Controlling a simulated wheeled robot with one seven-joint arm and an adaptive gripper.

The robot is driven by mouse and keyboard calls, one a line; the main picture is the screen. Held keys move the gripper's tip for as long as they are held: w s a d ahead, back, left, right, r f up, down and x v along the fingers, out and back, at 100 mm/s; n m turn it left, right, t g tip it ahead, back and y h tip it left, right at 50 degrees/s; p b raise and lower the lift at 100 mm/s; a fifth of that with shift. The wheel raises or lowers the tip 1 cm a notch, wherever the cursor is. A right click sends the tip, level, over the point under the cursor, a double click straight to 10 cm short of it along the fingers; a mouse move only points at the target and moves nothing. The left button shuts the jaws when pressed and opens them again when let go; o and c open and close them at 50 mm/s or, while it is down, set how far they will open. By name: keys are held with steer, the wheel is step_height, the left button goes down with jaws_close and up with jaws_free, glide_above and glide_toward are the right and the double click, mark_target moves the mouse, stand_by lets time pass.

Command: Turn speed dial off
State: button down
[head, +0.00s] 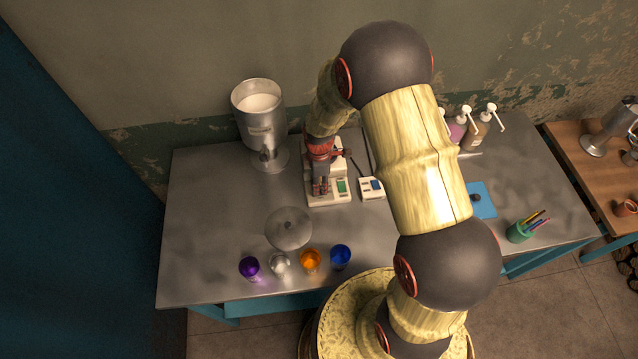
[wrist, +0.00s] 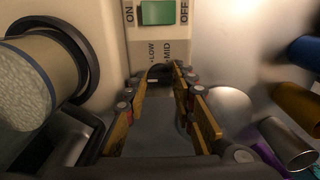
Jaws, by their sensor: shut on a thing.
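The cream machine (head: 325,196) stands near the middle of the metal table, with a green rocker switch (head: 342,186) on its base. In the wrist view the green switch (wrist: 157,13) sits between the ON and OFF labels. Below it are the LOW and MID labels, and the speed dial (wrist: 153,81) shows as a small dark part with a pale mark, mostly hidden by the fingers. My gripper (wrist: 163,76) has its fingertips closed around the dial, next to these labels. In the head view my gripper (head: 321,187) is low over the left side of the base.
A metal milk container (head: 266,130) stands at left. A small device with a blue switch (head: 370,190) sits right of the machine. In front are a grey metal disc (head: 289,229) and purple (head: 249,267), silver, orange and blue cups. Pump bottles (head: 476,135) stand at the back right.

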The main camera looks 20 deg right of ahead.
steer(key=shift+w+r, duration=0.1)
steer(key=c, duration=1.8)
jaws_free()
steer(key=shift+o, duration=0.2)
step_height(320, 180, up, 12)
